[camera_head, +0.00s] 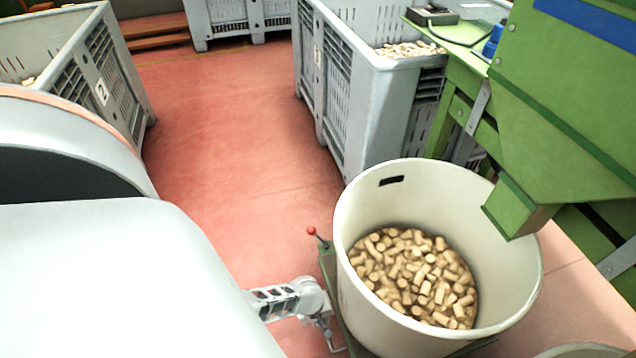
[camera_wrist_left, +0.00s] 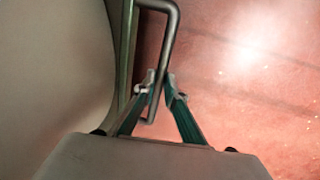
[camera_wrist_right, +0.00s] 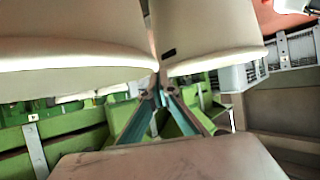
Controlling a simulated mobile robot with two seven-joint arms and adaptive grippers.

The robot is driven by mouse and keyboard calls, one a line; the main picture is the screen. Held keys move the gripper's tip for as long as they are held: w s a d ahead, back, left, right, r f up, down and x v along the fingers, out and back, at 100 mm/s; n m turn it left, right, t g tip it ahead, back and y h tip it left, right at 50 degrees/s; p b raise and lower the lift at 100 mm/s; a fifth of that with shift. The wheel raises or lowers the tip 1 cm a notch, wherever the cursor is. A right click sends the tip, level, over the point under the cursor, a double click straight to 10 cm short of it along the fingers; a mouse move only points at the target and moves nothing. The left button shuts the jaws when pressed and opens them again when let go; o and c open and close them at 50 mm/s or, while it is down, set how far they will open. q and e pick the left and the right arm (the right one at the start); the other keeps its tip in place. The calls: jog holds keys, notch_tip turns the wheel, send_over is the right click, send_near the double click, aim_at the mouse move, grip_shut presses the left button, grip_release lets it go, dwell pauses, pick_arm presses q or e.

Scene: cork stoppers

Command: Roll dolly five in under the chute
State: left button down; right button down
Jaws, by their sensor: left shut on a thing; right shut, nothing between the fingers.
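A round cream tub (camera_head: 436,335) with corks (camera_head: 415,275) inside stands on a green dolly (camera_head: 327,262), mostly hidden beneath it. No number shows on the dolly. The green chute (camera_head: 515,208) has its mouth at the tub's right rim, overlapping it in the picture. My left gripper (camera_head: 322,322) is beside the dolly's left edge. In the left wrist view my left gripper (camera_wrist_left: 160,90) is shut on a bent metal handle (camera_wrist_left: 172,40). My right gripper (camera_wrist_right: 160,92) is shut and empty, close to two cream rounded tub walls (camera_wrist_right: 205,35) in its view.
A red-knobbed lever (camera_head: 311,231) rises at the dolly's left edge. Grey crate 3 (camera_head: 345,100) stands behind the tub and crate 2 (camera_head: 110,95) at the far left. A green bench (camera_head: 450,70) stands behind the chute. The red floor (camera_head: 230,130) between the crates is clear.

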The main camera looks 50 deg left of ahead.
aim_at(338, 317)
pick_arm(q)
jog(key=w, duration=0.1)
jog(key=w+d, duration=0.1)
jog(key=w, duration=0.1)
jog(key=w+d, duration=0.1)
jog(key=shift+w+f+b, duration=0.25)
jog(key=shift+w+b, duration=0.05)
jog(key=shift+w, duration=0.1)
jog(key=shift+w+d+r, duration=0.15)
jog(key=shift+w+r, duration=0.15)
jog(key=shift+w, duration=0.2)
pick_arm(e)
jog(key=shift+w+a+r, duration=0.2)
jog(key=shift+a+r, duration=0.1)
jog(key=shift+r, duration=0.1)
pick_arm(q)
jog(key=c, duration=2.1)
grip_release()
jog(key=shift+f, duration=0.1)
pick_arm(e)
jog(key=shift+f, duration=0.2)
jog(key=shift+a+f, duration=0.1)
pick_arm(q)
jog(key=shift+s, duration=0.1)
notch_tip(338, 317, up, 12)
jog(key=s, duration=0.2)
jog(key=shift+a, duration=0.4)
